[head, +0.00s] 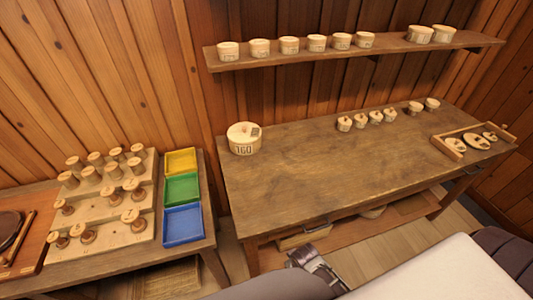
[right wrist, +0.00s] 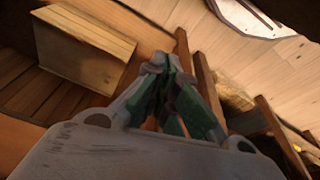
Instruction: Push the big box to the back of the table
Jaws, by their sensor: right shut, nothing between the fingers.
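The big box (head: 244,139) is a round, pale wooden lidded box marked 160. It stands upright at the back left corner of the brown worktable (head: 300,180), close to the plank wall, with no gripper near it. My left gripper (head: 318,264) is low in front of the table's front edge, apart from the box; its fingers are too small to read. My right gripper (right wrist: 172,85) shows in the right wrist view with its green-padded fingers together and nothing between them. It is hidden in the head view.
Several small round boxes (head: 375,116) stand along the back right of the table, beside a wooden tray (head: 470,143). A wall shelf (head: 350,53) holds more round boxes. The table's middle and front are clear. A left side table carries a stepped spool rack (head: 105,205) and coloured trays (head: 182,190).

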